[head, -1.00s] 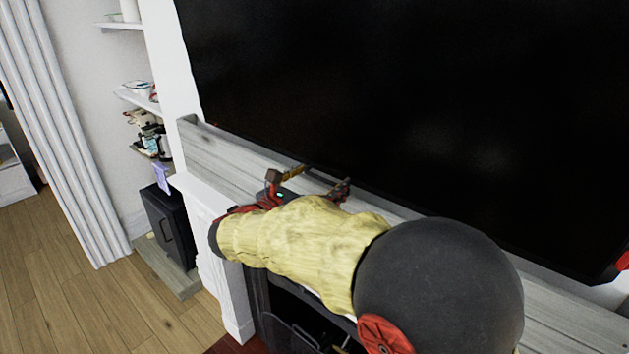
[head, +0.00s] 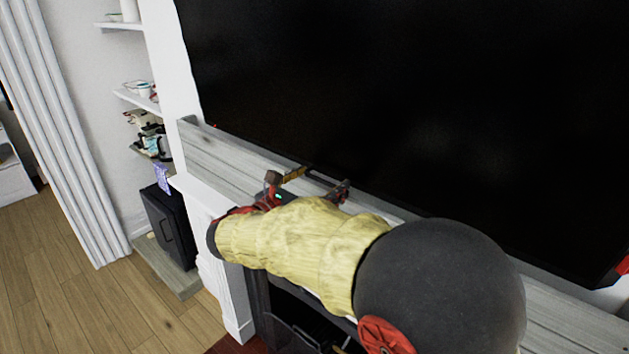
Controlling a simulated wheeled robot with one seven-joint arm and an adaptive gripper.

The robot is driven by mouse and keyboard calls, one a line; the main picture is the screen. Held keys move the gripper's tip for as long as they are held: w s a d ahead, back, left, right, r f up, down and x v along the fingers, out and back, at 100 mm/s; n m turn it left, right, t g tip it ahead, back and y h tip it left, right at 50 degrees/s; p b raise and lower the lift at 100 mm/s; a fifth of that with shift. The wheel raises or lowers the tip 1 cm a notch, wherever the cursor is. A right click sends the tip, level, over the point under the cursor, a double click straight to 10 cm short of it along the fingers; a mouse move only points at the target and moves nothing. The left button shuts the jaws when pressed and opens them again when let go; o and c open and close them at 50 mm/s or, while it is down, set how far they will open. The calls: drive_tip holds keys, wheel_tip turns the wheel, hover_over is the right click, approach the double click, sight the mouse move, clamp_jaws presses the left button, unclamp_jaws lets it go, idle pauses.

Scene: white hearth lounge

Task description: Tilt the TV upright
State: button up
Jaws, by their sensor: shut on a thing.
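The TV (head: 400,110) is a large black screen filling the upper right of the head view, above the wooden mantel. Its lower edge slopes down to the right; its top is out of frame. My gripper (head: 325,178) is at this lower edge, left of its middle, with its fingers a little apart. It is shut on the TV's lower edge. The exact contact is small and partly hidden by my arm. How far the TV leans is hard to tell from this view.
The grey wooden mantel (head: 230,158) runs just below the TV, close to my gripper. A white fireplace surround (head: 213,230) stands beneath it. Shelves (head: 140,98) with small items and a black cabinet (head: 170,225) are at left. The wooden floor (head: 85,300) at lower left is clear.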

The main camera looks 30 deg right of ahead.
drive_tip(key=shift+s+a+r+y+p, duration=0.3)
drive_tip(key=shift+s+a+p, duration=0.1)
drive_tip(key=shift+a+p, duration=0.4)
drive_tip(key=shift+s+a+f, duration=0.15)
drive_tip(key=shift+s+a, duration=0.05)
drive_tip(key=shift+a, duration=0.15)
drive_tip(key=o, duration=1.4)
drive_tip(key=shift+s, duration=0.1)
drive_tip(key=shift+c, duration=0.2)
drive_tip(key=shift+a, duration=0.1)
drive_tip(key=shift+s+a, duration=0.1)
drive_tip(key=shift+a, duration=0.3)
drive_tip(key=r+v, duration=0.1)
drive_tip(key=v, duration=1)
drive_tip(key=shift+s, duration=0.2)
